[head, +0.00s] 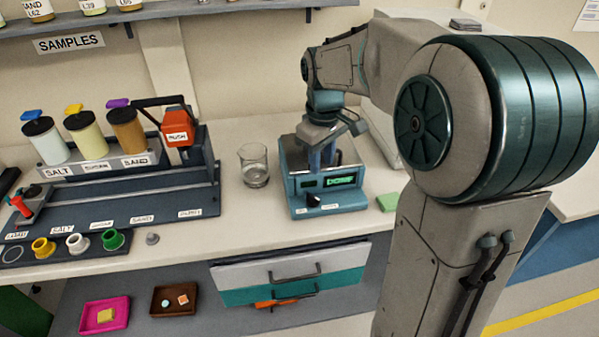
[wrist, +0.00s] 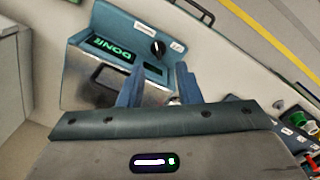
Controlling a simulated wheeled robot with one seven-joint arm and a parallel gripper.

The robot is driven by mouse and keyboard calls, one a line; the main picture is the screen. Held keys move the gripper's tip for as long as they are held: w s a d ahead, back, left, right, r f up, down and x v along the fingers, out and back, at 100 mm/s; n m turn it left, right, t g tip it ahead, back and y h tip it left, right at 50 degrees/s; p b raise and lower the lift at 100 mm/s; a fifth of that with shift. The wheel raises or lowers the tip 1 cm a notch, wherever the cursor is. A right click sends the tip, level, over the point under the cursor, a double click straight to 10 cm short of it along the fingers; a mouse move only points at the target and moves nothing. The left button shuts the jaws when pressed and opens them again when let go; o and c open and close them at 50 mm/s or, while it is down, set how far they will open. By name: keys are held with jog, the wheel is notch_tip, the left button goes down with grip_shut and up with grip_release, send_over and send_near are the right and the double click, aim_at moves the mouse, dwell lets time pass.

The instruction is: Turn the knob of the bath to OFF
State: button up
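The bath (head: 325,185) is a teal box on the bench with a lit green display that seems to read DONE. Its black knob (head: 313,200) sits on the front face, below the display, between two small white labels too small to read. In the wrist view the bath (wrist: 87,80) appears upside down, with the knob (wrist: 157,47) beyond my fingertips. My gripper (head: 322,150) is above the bath's top, pointing down. In the wrist view my gripper (wrist: 158,84) has its two blue fingers apart with nothing held between them. The fingers look clear of the knob.
A dispenser rack (head: 130,190) with jars fills the bench's left. Drawers (head: 290,275) are below the bench front. Bench space before the bath is clear.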

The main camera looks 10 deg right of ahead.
aim_at(316, 197)
jog(key=shift+n, duration=0.7)
jog(key=w+f, duration=0.1)
jog(key=f, duration=0.3)
jog(key=w+f, duration=0.1)
jog(key=f, duration=0.4)
jog(key=w+f, duration=0.1)
jog(key=f, duration=0.4)
jog(key=shift+a+f, duration=0.1)
